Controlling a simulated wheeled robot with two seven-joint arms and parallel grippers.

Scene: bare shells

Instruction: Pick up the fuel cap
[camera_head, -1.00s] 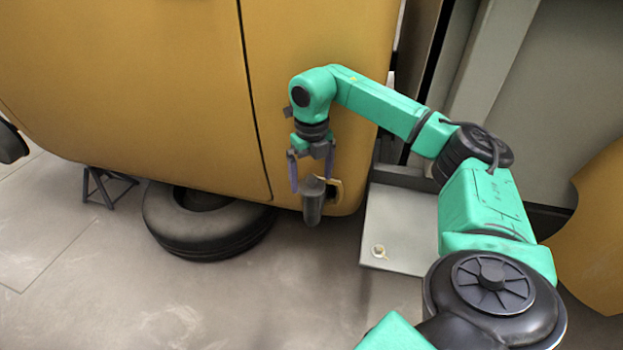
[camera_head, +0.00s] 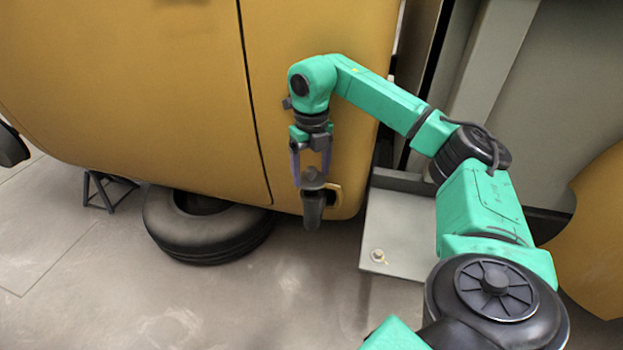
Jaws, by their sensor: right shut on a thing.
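A dark grey knobbed piece, which looks like the fuel cap (camera_head: 313,179), sits on top of a dark upright cylinder (camera_head: 312,212) beside the yellow-rimmed recess low on the orange-yellow body. I cannot tell whether the two are one part. My right gripper (camera_head: 311,174) points down from above, with its two purplish fingers on either side of the knobbed piece, shut on it. The contact itself is small and partly hidden. My left gripper is not in view.
The orange-yellow body panel (camera_head: 150,90) stands close behind my right gripper. A grey metal plate (camera_head: 405,235) to the right bears a small round pale fitting (camera_head: 378,256). A black tyre (camera_head: 205,240) and a dark metal stand (camera_head: 105,190) are at left. The front floor is clear.

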